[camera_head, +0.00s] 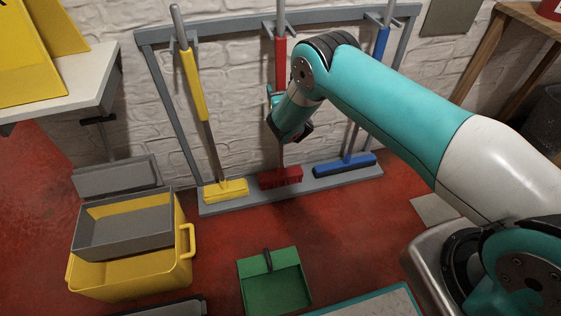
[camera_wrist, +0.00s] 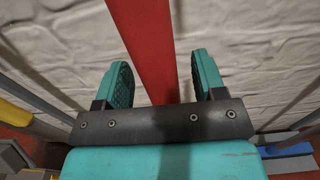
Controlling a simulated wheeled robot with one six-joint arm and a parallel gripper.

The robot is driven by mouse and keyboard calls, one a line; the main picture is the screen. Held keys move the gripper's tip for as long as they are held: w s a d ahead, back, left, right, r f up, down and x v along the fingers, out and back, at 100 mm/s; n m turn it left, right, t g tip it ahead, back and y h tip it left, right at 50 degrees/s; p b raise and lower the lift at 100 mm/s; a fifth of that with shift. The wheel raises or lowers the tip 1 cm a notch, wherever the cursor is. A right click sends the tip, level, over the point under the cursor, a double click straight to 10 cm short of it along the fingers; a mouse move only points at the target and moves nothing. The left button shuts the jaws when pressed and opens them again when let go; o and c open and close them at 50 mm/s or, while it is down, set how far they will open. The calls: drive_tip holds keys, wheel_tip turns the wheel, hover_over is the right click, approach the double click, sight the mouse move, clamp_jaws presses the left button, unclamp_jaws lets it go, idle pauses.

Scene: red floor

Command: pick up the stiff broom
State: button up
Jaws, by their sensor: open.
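The broom with a red head (camera_head: 281,177) and red grip sleeve (camera_head: 280,62) stands upright in the middle of the grey wall rack. Its bristles show at the bottom, so I take it for the stiff broom. My gripper (camera_head: 289,126) is in front of its handle in the head view, hiding part of it. In the wrist view my gripper (camera_wrist: 163,82) is open, and the red handle (camera_wrist: 146,35) runs between the two teal fingers in the picture. A gap shows on each side. I cannot tell how deep the handle sits between them.
A yellow-handled tool (camera_head: 193,85) stands left on the rack (camera_head: 235,205), a blue one (camera_head: 345,165) right. A white brick wall is behind. A yellow bucket (camera_head: 130,273), a green dustpan (camera_head: 274,282) and a table (camera_head: 60,85) stand nearer. Red floor lies between.

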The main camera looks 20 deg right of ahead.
drive_tip(key=shift+w, duration=0.15)
clamp_jaws()
drive_tip(key=shift+r, duration=0.1)
drive_tip(key=shift+r, duration=0.15)
